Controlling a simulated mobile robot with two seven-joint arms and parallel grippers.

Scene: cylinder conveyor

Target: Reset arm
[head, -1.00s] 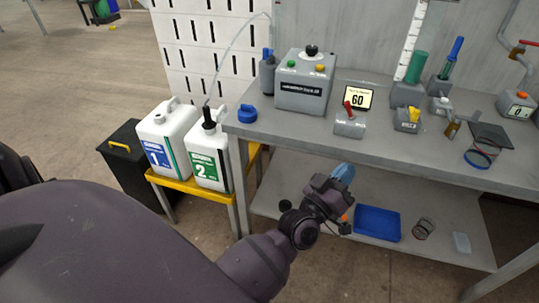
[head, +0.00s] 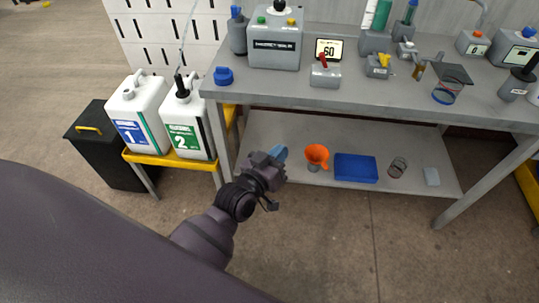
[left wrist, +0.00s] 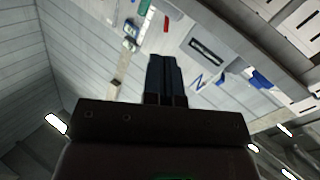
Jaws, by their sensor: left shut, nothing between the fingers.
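My left gripper (head: 279,154) is in front of the workbench, near the left end of its lower shelf, in the head view. Its blue fingers are shut with nothing between them. In the left wrist view the fingers (left wrist: 163,80) lie together and point up toward the bench equipment. The gripper appears apart from the bench and the things on it. My right gripper is not in view.
The grey workbench (head: 290,98) carries a control box (head: 275,45), a display (head: 328,49) and a blue cap (head: 223,76). Its lower shelf holds an orange funnel (head: 317,154) and a blue tray (head: 356,168). White canisters (head: 138,108) stand on a yellow stand at left. The floor in front is clear.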

